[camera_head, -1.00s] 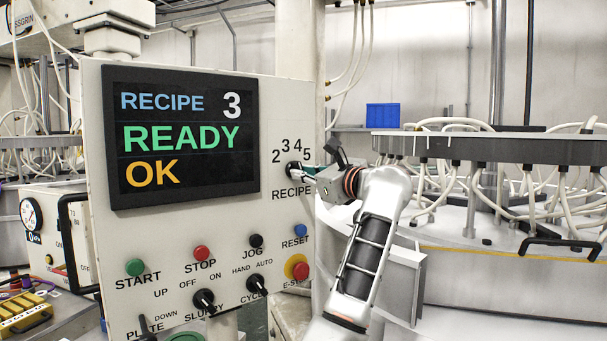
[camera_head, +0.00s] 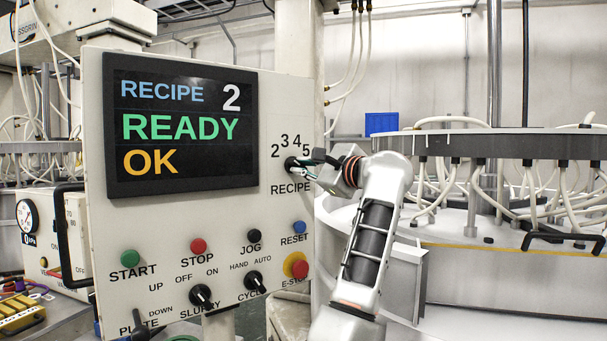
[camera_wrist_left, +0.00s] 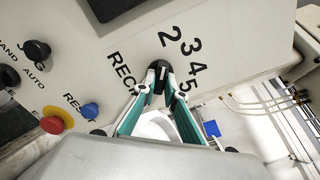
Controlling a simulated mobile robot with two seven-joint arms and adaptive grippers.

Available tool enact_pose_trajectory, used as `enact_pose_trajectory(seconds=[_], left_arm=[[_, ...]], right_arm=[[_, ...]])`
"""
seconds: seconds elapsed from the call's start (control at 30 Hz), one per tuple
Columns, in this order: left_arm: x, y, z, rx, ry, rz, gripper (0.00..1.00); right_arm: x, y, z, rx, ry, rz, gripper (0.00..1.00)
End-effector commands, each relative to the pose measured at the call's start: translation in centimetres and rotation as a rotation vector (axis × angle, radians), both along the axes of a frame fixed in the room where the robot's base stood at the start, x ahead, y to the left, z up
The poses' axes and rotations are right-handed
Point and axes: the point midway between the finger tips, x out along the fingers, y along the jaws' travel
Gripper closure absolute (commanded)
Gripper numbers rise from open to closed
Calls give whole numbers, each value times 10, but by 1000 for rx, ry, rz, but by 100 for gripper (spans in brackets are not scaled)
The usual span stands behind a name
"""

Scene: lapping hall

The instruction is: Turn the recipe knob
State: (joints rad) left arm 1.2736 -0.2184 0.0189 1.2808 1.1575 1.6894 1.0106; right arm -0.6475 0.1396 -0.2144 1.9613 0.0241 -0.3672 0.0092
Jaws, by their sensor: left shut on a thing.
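The black recipe knob (camera_head: 290,164) sits on the cream control panel (camera_head: 225,225), under the numbers 2 to 5 and above the word RECIPE. The screen (camera_head: 180,130) reads RECIPE 2, READY, OK. My left gripper (camera_head: 298,166) reaches the knob from the right, and its green-lined fingers are shut on it. In the left wrist view the fingertips (camera_wrist_left: 158,80) close around the black knob (camera_wrist_left: 164,66); the fingers partly hide it, so its exact pointing is hard to read. My right gripper is not in view.
Below the knob are a blue RESET button (camera_head: 299,227) and a red-and-yellow emergency stop (camera_head: 297,266). A black JOG button (camera_head: 254,236) and two black selector knobs sit lower left.

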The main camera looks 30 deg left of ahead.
Motion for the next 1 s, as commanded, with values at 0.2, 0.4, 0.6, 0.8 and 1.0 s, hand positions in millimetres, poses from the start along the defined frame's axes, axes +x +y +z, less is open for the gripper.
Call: enact_pose_trajectory(seconds=[0.2,0.4,0.6,0.8,1.0], left_arm=[[0,1,0,-27,-74,1,100],[0,1,1,-37,-100,1,100],[0,1,2,-38,-103,1,100],[0,1,2,-38,-103,1,79],[0,0,1,-38,-101,0,72]], right_arm=[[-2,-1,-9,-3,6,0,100],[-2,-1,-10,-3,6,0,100],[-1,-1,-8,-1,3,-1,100],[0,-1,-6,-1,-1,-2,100],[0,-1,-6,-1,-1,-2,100]])
